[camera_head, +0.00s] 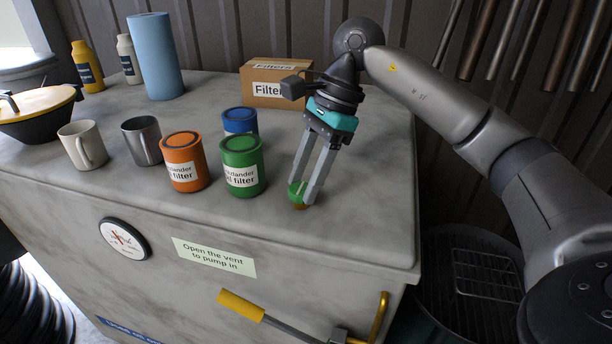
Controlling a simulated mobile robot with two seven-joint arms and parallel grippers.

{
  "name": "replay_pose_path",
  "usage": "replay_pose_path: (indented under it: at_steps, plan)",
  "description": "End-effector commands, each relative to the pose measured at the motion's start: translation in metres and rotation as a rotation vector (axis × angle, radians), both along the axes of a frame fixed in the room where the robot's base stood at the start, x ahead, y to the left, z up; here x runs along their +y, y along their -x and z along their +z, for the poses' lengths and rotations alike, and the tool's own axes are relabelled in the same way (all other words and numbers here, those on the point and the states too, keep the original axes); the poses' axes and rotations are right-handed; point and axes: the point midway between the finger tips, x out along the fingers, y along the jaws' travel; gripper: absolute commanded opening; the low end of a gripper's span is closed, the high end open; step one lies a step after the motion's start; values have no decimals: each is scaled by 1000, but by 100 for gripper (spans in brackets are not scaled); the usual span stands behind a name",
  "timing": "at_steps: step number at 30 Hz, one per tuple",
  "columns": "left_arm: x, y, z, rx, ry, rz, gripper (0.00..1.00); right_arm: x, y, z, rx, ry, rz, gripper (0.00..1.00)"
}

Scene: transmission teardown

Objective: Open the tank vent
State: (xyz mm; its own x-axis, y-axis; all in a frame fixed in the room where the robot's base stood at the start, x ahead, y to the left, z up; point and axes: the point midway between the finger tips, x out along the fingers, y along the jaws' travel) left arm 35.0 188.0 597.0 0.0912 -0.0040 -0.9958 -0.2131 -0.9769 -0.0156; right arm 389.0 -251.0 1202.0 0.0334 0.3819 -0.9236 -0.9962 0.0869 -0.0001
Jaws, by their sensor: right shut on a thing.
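The tank (345,232) is a grey box-shaped body with a flat top. A small green vent cap (295,188) with a brownish base (299,206) sits on the tank top near its front edge. My right gripper (304,192) points down from above, and its two fingers are shut on the green cap. The fingers hide part of the cap. A label on the tank front (214,256) reads "Open the vent to pump in". My left gripper is not in view.
Green (243,178), orange (183,175) and blue (240,121) filter cans stand left of the gripper. A Filters box (275,92) stands behind. Mugs (83,144), a blue roll (155,57) and bottles are farther left. A yellow-handled lever (241,305) is on the front.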

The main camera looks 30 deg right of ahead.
Motion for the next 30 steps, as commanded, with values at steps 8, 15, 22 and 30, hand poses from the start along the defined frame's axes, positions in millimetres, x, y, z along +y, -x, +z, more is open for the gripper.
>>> replay_pose_path:
  at_steps: [8,15,22,30]
  plan:
    - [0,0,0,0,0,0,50,0,0,0,-1,2,26,0]
    - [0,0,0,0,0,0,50,0,0,0,-1,2,26,0]
    - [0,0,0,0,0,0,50,0,0,0,0,1,25,70]
    - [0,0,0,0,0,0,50,0,0,0,0,1,24,78]
